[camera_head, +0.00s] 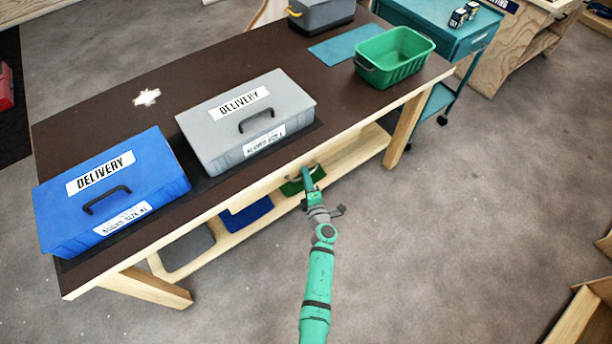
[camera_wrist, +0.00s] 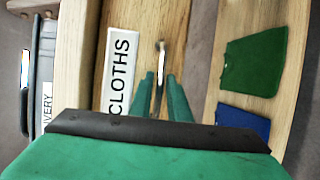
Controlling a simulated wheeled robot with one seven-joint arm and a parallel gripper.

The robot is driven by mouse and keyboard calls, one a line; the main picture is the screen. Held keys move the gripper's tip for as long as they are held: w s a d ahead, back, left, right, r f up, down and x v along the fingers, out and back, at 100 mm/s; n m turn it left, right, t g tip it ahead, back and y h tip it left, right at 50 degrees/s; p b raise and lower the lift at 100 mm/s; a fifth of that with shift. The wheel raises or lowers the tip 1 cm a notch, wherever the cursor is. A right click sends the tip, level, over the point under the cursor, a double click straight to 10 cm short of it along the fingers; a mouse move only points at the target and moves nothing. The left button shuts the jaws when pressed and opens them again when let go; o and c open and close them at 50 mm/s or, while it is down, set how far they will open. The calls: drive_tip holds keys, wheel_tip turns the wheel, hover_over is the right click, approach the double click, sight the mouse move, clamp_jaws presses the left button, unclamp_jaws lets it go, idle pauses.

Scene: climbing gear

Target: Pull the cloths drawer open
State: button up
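The cloths drawer (camera_wrist: 178,30) has a pale wooden front with a white label reading CLOTHS (camera_wrist: 119,70) in the wrist view. A thin metal handle (camera_wrist: 160,52) runs along its front beside the label. In the head view the handle (camera_head: 299,161) shows at the table's front edge, and the drawer appears closed. My gripper (camera_wrist: 160,78) has one green finger on each side of the handle, with a small gap showing between them. It also shows at the drawer in the head view (camera_head: 307,179). Whether a finger touches the handle I cannot tell.
A blue case (camera_head: 110,190) and a grey case (camera_head: 225,125), both marked DELIVERY, stand on the table (camera_head: 150,98). A green bin (camera_head: 395,55) is at the right end. Floor in front is clear.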

clamp_jaws()
idle(1.5)
